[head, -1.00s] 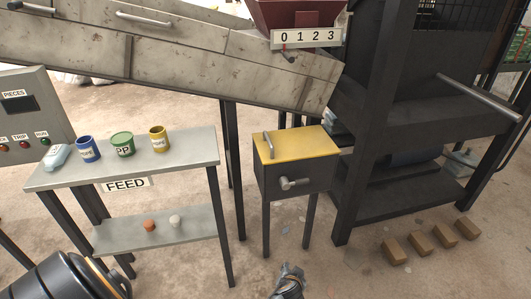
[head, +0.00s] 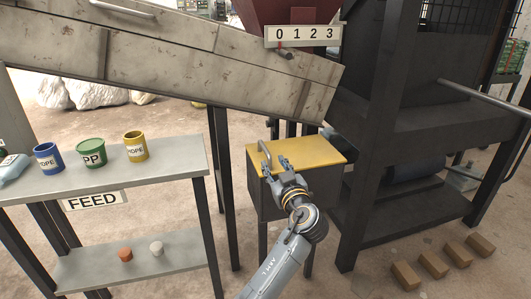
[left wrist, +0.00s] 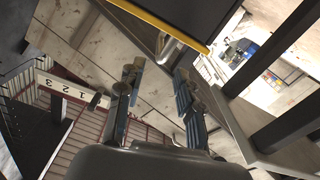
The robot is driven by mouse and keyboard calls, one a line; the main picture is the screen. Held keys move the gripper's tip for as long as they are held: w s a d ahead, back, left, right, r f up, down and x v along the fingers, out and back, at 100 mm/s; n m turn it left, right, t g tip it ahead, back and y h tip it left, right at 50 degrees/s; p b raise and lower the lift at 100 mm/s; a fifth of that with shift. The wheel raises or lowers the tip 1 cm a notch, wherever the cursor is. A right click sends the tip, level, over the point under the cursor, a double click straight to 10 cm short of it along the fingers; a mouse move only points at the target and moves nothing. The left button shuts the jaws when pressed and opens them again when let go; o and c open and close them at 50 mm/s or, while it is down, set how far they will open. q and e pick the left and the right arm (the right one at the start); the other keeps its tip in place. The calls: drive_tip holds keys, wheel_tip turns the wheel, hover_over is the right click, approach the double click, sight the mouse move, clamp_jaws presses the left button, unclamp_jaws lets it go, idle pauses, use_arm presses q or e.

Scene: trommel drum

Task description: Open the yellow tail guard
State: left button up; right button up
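The yellow tail guard (head: 318,152) is a flat yellow lid on top of a dark box on legs, and it lies flat. A grey bar handle (head: 265,157) stands at its left end. My left gripper (head: 281,164) is at the front left of the lid, just right of the handle in the picture, and hides part of the box front. In the left wrist view, the fingers of my left gripper (left wrist: 158,80) are apart with nothing between them. The handle (left wrist: 169,48) and the guard's yellow edge (left wrist: 165,25) show beyond the fingertips. My right gripper is not in view.
A grey FEED table (head: 180,178) with blue, green and yellow cups stands to the left. The sloped metal drum housing (head: 180,65) hangs above and behind. A dark machine frame (head: 385,130) stands close on the right. Several brown blocks (head: 432,264) lie on the floor.

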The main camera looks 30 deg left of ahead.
sight(266, 148)
use_arm(q)
drive_tip(key=x, duration=0.8)
drive_tip(key=shift+d+f+b, duration=0.1)
drive_tip(key=shift+b, duration=0.25)
drive_tip(key=shift+w+a, duration=0.4)
drive_tip(key=shift+a, duration=0.05)
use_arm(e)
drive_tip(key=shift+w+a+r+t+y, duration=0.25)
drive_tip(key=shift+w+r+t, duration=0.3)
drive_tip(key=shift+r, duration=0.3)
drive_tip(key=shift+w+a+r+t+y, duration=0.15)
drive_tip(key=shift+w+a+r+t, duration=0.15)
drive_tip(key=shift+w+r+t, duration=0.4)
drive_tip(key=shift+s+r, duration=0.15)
use_arm(q)
clamp_jaws()
